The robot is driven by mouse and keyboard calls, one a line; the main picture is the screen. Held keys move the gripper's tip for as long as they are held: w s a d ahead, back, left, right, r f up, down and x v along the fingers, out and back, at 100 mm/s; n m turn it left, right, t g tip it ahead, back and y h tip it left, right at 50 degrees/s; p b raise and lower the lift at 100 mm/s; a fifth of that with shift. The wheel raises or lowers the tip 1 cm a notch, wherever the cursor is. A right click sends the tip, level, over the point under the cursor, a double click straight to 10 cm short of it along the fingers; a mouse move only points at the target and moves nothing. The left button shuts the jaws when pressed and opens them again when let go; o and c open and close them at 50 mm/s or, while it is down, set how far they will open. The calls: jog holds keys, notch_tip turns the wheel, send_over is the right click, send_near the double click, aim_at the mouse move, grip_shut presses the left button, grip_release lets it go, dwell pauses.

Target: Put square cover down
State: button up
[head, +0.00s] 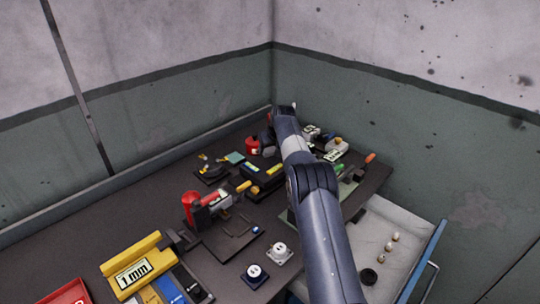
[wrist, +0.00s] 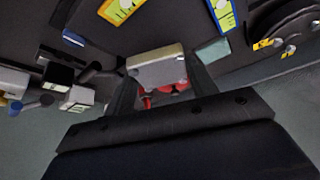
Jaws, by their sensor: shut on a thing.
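In the wrist view my gripper (wrist: 160,82) is shut on a light grey boxy piece, which I take to be the square cover (wrist: 158,64). The cover sits between the two dark fingers, with its broad pale face showing. Something red shows just below it, between the fingers, partly hidden. In the head view my arm reaches to the back corner of the dark workbench (head: 100,228). The arm's links hide the gripper and the cover there. I cannot tell how high the cover is above the bench.
A red container (head: 252,147), a teal block (head: 234,157) and a black-yellow box (head: 262,175) crowd the bench left of my arm. Yellow "1mm" bin (head: 133,270) stands at front left. Walls close off the back corner.

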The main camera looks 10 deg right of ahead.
aim_at(271, 152)
jog(key=shift+f, duration=1.45)
jog(key=shift+f, duration=0.15)
jog(key=o, duration=1.1)
jog(key=shift+s+r, duration=0.15)
jog(key=shift+r, duration=0.3)
jog(key=b+v, duration=0.2)
jog(key=v, duration=0.9)
jog(key=shift+s+r, duration=0.1)
